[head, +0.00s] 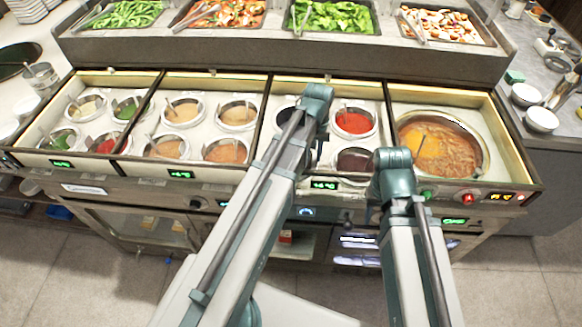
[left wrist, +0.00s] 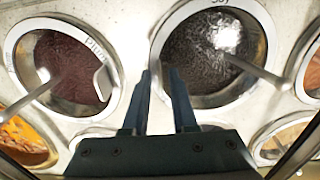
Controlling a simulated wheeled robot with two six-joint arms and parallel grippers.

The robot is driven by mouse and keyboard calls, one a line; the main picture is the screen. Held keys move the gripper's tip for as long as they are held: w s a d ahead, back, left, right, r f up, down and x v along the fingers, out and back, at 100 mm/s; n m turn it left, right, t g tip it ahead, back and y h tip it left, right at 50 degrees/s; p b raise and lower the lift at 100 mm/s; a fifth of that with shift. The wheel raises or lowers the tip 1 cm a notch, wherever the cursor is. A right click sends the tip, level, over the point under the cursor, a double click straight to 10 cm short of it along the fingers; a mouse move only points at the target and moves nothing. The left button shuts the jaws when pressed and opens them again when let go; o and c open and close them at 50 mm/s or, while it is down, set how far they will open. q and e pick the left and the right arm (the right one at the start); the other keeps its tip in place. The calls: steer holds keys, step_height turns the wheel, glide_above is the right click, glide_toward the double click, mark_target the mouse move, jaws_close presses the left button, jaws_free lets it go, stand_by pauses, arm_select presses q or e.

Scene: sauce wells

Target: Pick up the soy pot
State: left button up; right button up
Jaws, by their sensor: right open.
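The soy pot (left wrist: 217,50) is a round metal well of dark liquid at the upper right of the left wrist view, with a ladle in it. My left gripper (left wrist: 159,73) is at its near left rim, one fingertip on each side of the rim line. A small gap shows between the fingers; whether they touch the rim I cannot tell. In the head view my left gripper (head: 317,145) hangs over the third bay, and my left arm covers part of that bay. My right gripper (head: 374,203) is mostly hidden by my right arm, near the counter front.
The plum pot (left wrist: 72,72) is left of the soy pot, with its own ladle. A red sauce pot (head: 355,121) and a large round pan (head: 440,143) are to the right. Several other sauce pots fill the left bays. Food trays (head: 335,17) line the back.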

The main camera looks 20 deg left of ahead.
arm_select(q)
jaws_close()
stand_by(1.1)
